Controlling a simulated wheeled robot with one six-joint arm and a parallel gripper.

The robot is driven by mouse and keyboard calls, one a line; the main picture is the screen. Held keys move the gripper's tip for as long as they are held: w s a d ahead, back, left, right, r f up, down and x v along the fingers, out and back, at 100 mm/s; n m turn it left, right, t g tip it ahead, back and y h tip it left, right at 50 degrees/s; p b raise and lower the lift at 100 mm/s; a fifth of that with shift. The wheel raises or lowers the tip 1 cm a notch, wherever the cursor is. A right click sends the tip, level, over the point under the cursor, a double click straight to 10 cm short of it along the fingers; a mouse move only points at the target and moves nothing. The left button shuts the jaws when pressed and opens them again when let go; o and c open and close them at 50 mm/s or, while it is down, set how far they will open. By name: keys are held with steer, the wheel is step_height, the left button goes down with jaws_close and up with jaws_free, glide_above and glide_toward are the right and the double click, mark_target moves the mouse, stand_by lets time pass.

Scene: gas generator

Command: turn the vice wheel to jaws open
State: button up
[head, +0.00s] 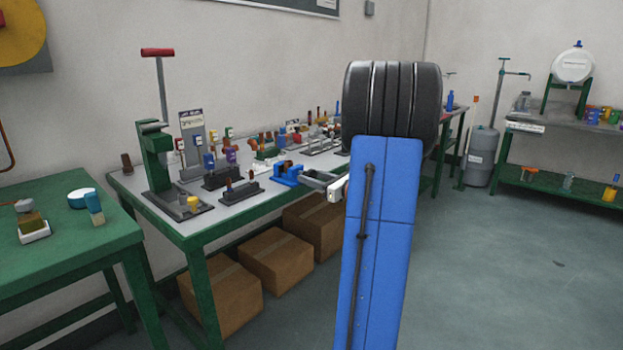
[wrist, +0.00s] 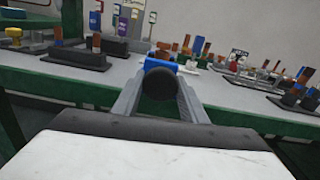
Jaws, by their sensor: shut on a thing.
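The blue vice (head: 287,174) sits at the front edge of the grey-topped green workbench. In the wrist view its blue body (wrist: 160,66) shows just behind a dark round wheel (wrist: 158,84). My gripper (head: 307,178) reaches in from the right at the bench edge. In the wrist view my gripper (wrist: 159,80) has its two grey fingers on either side of the wheel, shut on it. The wheel hides much of the vice, and the jaw gap of the vice cannot be made out.
The workbench (head: 232,205) holds a green press (head: 156,155), dark peg blocks (head: 240,192) and several small tools close to the vice. Cardboard boxes (head: 275,262) stand beneath. A green table (head: 60,245) is at the left.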

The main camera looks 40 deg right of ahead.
steer(key=n, duration=0.5)
steer(key=shift+n, duration=0.4)
steer(key=n, duration=0.6)
steer(key=shift+d, duration=0.1)
steer(key=shift+n, duration=0.3)
steer(key=o, duration=1)
steer(key=shift+o, duration=0.2)
steer(key=shift+s, duration=0.1)
steer(key=s+d, duration=0.1)
steer(key=s, duration=1.6)
steer(key=shift+d, duration=0.15)
